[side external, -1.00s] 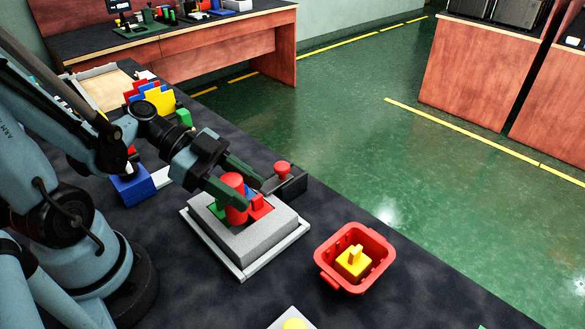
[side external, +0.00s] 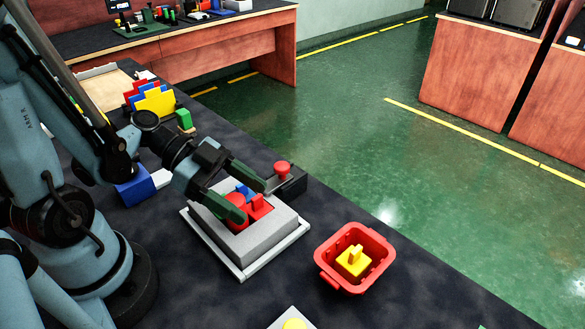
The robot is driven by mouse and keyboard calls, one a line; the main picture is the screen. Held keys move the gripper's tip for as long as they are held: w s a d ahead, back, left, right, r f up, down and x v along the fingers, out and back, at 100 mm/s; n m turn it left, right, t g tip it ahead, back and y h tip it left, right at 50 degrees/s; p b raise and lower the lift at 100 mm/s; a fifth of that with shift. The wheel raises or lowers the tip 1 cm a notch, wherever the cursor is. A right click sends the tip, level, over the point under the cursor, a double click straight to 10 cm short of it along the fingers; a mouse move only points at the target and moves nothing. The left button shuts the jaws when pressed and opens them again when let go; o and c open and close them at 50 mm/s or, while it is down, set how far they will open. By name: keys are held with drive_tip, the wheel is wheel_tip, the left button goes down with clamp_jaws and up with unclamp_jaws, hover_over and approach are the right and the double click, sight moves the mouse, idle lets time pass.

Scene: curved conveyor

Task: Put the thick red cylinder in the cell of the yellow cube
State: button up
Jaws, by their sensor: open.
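The thick red cylinder (side external: 235,199) stands low in the grey box (side external: 252,245), its top showing between my fingers. My gripper (side external: 250,203) is open over the box, one finger on each side of the cylinder. A red block with a knob (side external: 257,210) and a blue piece (side external: 243,189) are also in the box. A yellow block with a knob (side external: 353,262) lies in the red bin (side external: 325,282), right of the box. The fingers hide part of the box, so I cannot tell which cell the cylinder is in.
A dark box with a red button (side external: 283,172) stands right behind the grey box. A blue block (side external: 133,190), a green block (side external: 184,118) and stepped coloured plates (side external: 155,102) are at the left. A yellow-topped piece (side external: 295,324) is at the front edge.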

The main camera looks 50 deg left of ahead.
drive_tip(key=shift+a, duration=0.1)
drive_tip(key=v, duration=0.7)
drive_tip(key=shift+s+a, duration=0.1)
idle(0.4)
